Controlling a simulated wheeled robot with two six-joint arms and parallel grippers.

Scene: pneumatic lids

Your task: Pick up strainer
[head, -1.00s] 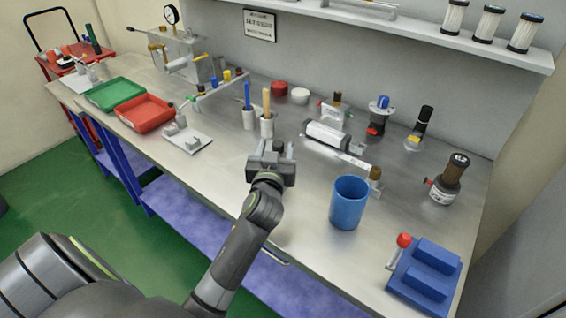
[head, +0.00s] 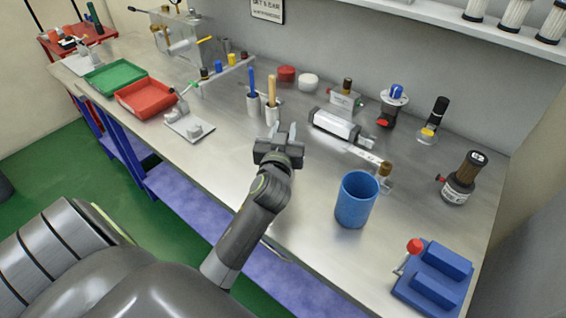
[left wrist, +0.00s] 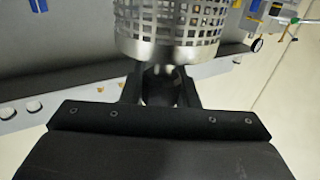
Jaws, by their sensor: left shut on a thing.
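The strainer (left wrist: 178,35) is a metal cylinder full of square holes, at the top of the left wrist view; its upper part is cut off by the frame edge. My left gripper (left wrist: 160,85) is shut on the narrow metal part below the perforated wall. In the head view my left gripper (head: 281,132) is over the bench's front half, in front of the white pen cups. I cannot make out the strainer there. My right gripper is not in view.
A blue cup (head: 356,200) stands right of my left gripper on the metal bench (head: 225,170). A blue block with a red-knobbed lever (head: 432,280) is at the front right. Red (head: 146,100) and green (head: 115,78) trays lie left. White pen cups (head: 253,103) stand behind the gripper.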

